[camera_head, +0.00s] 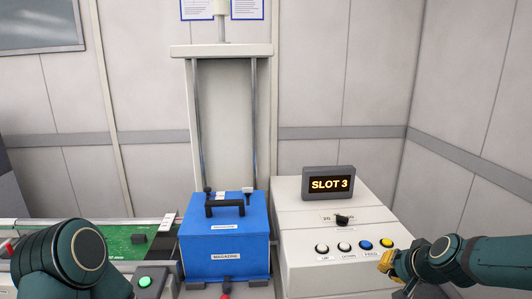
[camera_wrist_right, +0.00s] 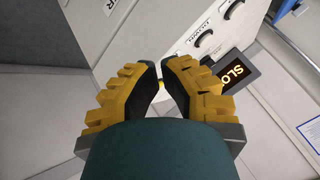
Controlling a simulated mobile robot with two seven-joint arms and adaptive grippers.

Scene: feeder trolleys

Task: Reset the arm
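My right arm comes in from the right edge in the head view. My right gripper (camera_head: 388,262), with yellow fingers, hangs at the front right of the white control box (camera_head: 305,218), close to its row of buttons. In the right wrist view the two fingertips (camera_wrist_right: 160,64) almost meet and hold nothing. Whether the gripper touches the box cannot be told. A dark green link of my left arm fills the lower left of the head view; its gripper is not seen.
The box carries a sign reading SLOT 3 (camera_head: 331,184), a black knob (camera_head: 342,219) and several buttons, including a blue one (camera_head: 365,245) and a yellow one (camera_head: 387,243). A blue magazine (camera_head: 225,264) stands left of it. A green board (camera_head: 118,238) lies further left.

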